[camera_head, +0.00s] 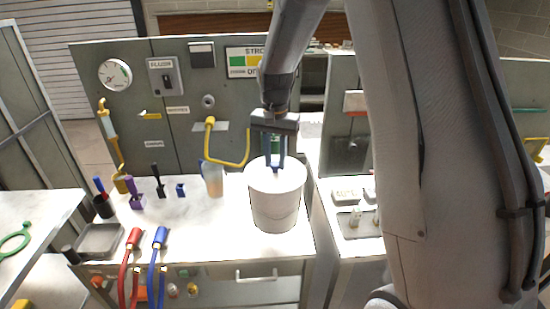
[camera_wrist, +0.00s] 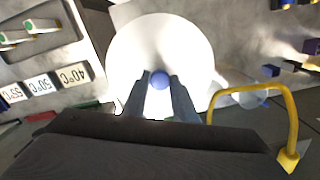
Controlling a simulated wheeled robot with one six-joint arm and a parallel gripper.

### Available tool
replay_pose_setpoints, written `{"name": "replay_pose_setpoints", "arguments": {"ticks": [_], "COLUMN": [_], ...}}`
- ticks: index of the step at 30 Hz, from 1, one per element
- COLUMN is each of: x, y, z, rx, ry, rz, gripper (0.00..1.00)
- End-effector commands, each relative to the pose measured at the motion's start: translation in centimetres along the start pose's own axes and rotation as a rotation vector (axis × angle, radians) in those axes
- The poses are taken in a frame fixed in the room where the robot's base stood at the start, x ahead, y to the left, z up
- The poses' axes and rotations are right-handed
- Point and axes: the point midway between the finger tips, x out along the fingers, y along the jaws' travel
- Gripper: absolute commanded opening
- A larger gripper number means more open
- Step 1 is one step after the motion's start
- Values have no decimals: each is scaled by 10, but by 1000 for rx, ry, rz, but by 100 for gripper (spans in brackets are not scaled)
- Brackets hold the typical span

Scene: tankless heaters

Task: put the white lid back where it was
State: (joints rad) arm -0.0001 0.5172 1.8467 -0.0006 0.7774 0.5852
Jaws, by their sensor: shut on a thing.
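The white lid (camera_wrist: 190,45) is round with a small blue knob (camera_wrist: 159,80) in its middle. In the head view the lid (camera_head: 262,177) is at the top of a white bucket (camera_head: 275,210) on the counter. My gripper (camera_head: 275,168) points straight down over it, and its fingers are shut on the knob. In the wrist view the fingertips (camera_wrist: 160,84) lie on both sides of the knob. The lid covers the bucket's mouth in both views. I cannot tell whether it rests fully on the rim.
A yellow spout (camera_head: 228,160) curves close to the left of the bucket, beside a clear cup (camera_head: 213,180). Red (camera_head: 133,240) and blue (camera_head: 160,238) hose handles lie at the counter's front. A grey tray (camera_head: 99,240) sits at left. The counter between tray and bucket is mostly clear.

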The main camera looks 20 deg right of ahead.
Motion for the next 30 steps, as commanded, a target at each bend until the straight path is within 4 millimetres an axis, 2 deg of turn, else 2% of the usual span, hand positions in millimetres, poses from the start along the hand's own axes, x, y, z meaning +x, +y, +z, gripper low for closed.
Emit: {"name": "replay_pose_setpoints", "arguments": {"ticks": [3,4,7,8,16,19,30], "x": [2,2,2,2,1,-5,-60], "y": [0,0,0,0,0,0,-1], "z": [0,0,0,0,0,-1,-1], "rx": [0,0,0,0,0,0,0], "ry": [0,0,0,0,0,1,2], "rz": [0,0,0,0,0,-1,-1], "gripper": [0,29,46,47,47,47,47]}}
